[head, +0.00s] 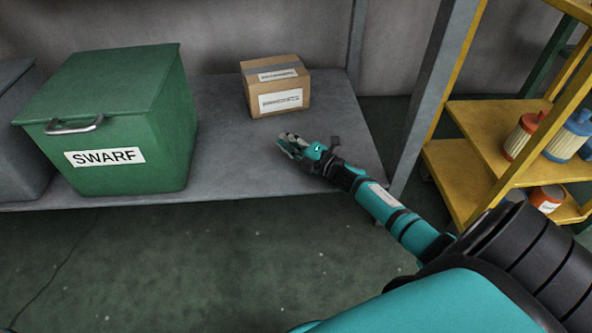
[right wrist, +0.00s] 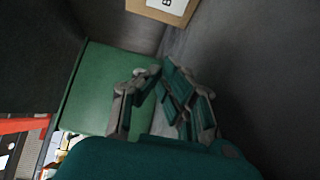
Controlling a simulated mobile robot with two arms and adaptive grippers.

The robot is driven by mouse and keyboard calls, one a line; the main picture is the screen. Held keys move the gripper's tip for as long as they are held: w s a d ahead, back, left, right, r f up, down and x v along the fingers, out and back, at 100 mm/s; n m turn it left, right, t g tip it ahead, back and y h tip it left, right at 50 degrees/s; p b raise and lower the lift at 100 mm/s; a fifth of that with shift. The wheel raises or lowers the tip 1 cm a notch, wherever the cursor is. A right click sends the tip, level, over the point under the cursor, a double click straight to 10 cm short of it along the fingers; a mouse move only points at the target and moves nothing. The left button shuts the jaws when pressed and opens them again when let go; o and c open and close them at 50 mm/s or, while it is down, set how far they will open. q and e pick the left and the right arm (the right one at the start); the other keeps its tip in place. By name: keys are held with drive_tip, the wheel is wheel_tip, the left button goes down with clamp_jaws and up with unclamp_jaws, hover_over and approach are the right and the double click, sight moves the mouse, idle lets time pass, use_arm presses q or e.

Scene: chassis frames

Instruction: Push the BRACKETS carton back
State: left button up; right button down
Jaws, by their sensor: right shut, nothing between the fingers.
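A small brown cardboard carton (head: 275,87) with white labels stands upright on the grey shelf (head: 228,150), near its back right part. Its label is too small to read in the head view. A corner of the carton (right wrist: 160,8) shows at the top edge of the right wrist view, with part of a large letter. My right gripper (head: 283,142) is in front of the carton, above the shelf, and apart from it. It is shut and empty; its fingers (right wrist: 160,80) also show in the right wrist view. My left gripper is not in view.
A green SWARF bin (head: 113,120) with a handle stands left of the carton. A grey container (head: 20,130) is at the far left. A grey post (head: 430,95) and a yellow rack (head: 470,180) with cans stand at the right. The shelf between bin and carton is clear.

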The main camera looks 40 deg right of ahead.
drive_tip(key=s+a, duration=0.2)
drive_tip(key=s, duration=0.1)
drive_tip(key=s+a+p, duration=0.1)
drive_tip(key=s+a, duration=0.1)
drive_tip(key=s, duration=0.1)
drive_tip(key=s+a, duration=0.2)
drive_tip(key=s, duration=0.2)
drive_tip(key=shift+s, duration=0.1)
drive_tip(key=shift+s+a+p, duration=0.3)
drive_tip(key=shift+s+p, duration=0.25)
drive_tip(key=shift+s, duration=0.15)
drive_tip(key=shift+s+a+p, duration=0.35)
drive_tip(key=shift+s+p, duration=0.15)
drive_tip(key=shift+s, duration=0.15)
drive_tip(key=shift+s+a+p, duration=0.3)
drive_tip(key=shift+s+p, duration=0.25)
drive_tip(key=shift+s, duration=0.15)
